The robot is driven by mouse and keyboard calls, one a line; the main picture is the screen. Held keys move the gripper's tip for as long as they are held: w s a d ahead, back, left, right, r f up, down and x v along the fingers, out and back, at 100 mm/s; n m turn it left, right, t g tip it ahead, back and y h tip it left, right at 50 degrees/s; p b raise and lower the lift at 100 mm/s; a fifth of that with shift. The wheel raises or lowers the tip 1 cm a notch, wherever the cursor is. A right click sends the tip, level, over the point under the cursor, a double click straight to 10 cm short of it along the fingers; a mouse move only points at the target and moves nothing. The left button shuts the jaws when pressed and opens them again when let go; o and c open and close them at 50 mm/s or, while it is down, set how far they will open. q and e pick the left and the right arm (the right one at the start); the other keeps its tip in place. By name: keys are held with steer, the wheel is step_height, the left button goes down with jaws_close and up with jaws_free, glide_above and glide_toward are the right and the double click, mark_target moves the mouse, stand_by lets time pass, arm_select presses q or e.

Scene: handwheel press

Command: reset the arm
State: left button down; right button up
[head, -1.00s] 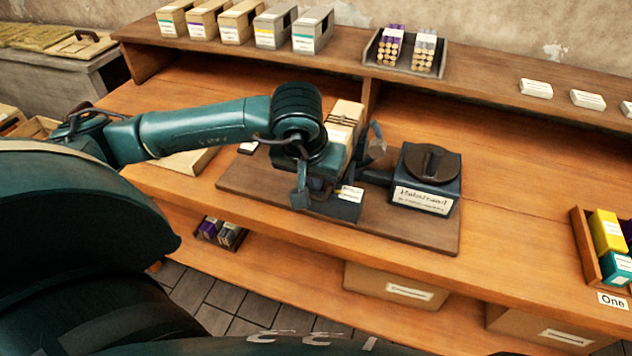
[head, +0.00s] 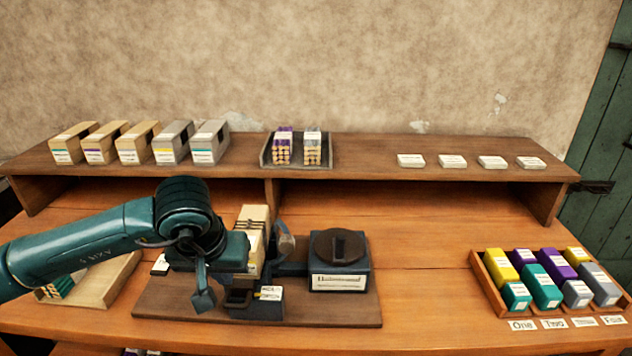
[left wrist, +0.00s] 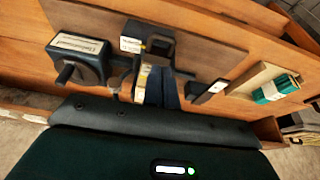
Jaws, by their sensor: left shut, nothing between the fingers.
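My left gripper (head: 204,290) hangs pointing down over the left part of the press's brown base board (head: 350,312). It is shut and empty, just left of the press's dark front block (head: 258,308); I cannot tell whether they touch. The press has a dark box with a round handwheel (head: 338,246) on top and a label in front. A cream upright holder (head: 252,232) stands behind the block, partly hidden by my arm. The left wrist view shows the handwheel box (left wrist: 75,60) and front block (left wrist: 150,42). My right gripper is not in view.
A tray (head: 105,290) with green-wrapped sticks lies left. A crate (head: 490,290) of coloured boxes stands right, with labels before it. The back shelf (head: 370,155) carries several bins, a tray of bundles and white cards. The bench between press and crate is clear.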

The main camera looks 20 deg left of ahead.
arm_select(q)
steer(key=s+d+f+n+g+h, duration=0.25)
steer(key=s+d+h, duration=0.2)
steer(key=d, duration=0.45)
steer(key=s+d+f+n+g+h, duration=0.1)
steer(key=s+d+n+g+h, duration=0.15)
steer(key=d+h, duration=0.5)
steer(key=d+r+n+t+h, duration=0.5)
steer(key=d+r+n+h, duration=0.3)
steer(key=n, duration=1)
steer(key=w+a+f+n+t+y, duration=0.35)
steer(key=f+n+t+y, duration=0.2)
steer(key=n, duration=0.85)
steer(key=w+a+f+n+t+y, duration=0.3)
steer(key=a+f+n+t+y, duration=0.3)
steer(key=n, duration=0.8)
steer(key=s+a+f+n+g+y, duration=0.1)
steer(key=s+f+n+g+y, duration=0.1)
steer(key=s+f+n, duration=0.3)
steer(key=s+a+f+n+g+y, duration=0.2)
steer(key=s+f+n, duration=0.4)
steer(key=f+n, duration=0.4)
step_height(320, 180, down, 3)
steer(key=shift+a+f+g, duration=0.15)
steer(key=shift+a+g, duration=0.05)
steer(key=shift+g, duration=0.35)
